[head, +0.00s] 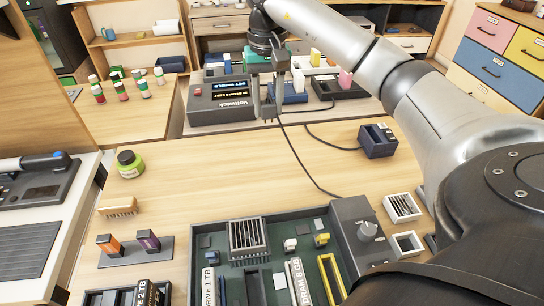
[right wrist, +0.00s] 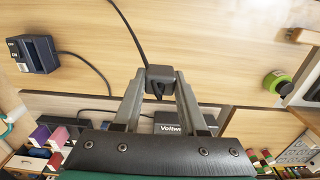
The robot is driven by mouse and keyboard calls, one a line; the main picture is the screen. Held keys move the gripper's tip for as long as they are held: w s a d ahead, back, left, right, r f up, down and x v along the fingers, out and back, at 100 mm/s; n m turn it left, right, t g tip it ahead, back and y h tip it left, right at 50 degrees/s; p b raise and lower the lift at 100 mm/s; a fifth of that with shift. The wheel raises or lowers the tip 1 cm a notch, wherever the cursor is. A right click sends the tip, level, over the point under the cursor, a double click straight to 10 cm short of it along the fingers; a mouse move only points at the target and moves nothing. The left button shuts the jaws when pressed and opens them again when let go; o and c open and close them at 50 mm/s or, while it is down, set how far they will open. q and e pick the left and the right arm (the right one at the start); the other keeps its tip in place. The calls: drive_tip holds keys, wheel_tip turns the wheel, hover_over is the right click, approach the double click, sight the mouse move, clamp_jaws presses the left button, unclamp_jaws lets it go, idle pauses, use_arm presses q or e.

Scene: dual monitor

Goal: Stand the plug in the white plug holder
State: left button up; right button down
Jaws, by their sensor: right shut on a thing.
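My right gripper (head: 270,109) is raised over the far part of the table, in front of the Voltwick device. It is shut on a small dark plug (right wrist: 160,77), which shows between the fingertips in the right wrist view. A black cord runs from the plug to a grey box with a knob (head: 361,230). Two white holders stand right of that box: a slatted one (head: 402,207) and a square open one (head: 408,244). I cannot tell which is the plug holder. Both are empty of the plug and far from the gripper. My left gripper is not in view.
The Voltwick device (head: 220,103) has a lit display. A navy socket block (head: 378,141) has its own cord. The table middle is clear.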

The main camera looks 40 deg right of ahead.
wheel_tip(320, 180, down, 12)
drive_tip(key=b, duration=0.3)
drive_tip(key=shift+a+f, duration=0.1)
drive_tip(key=shift+f, duration=0.1)
drive_tip(key=shift+f+b, duration=0.6)
drive_tip(key=shift+f, duration=1.2)
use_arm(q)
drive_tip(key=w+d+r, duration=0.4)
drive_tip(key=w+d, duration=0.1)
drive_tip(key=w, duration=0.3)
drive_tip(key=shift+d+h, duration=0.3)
use_arm(e)
drive_tip(key=shift+f, duration=0.35)
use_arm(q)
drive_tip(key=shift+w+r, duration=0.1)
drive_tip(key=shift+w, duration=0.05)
use_arm(e)
drive_tip(key=shift+f, duration=0.15)
drive_tip(key=c, duration=0.9)
unclamp_jaws()
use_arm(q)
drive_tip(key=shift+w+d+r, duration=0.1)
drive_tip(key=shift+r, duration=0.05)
use_arm(e)
drive_tip(key=o, duration=0.4)
drive_tip(key=shift+o, duration=0.2)
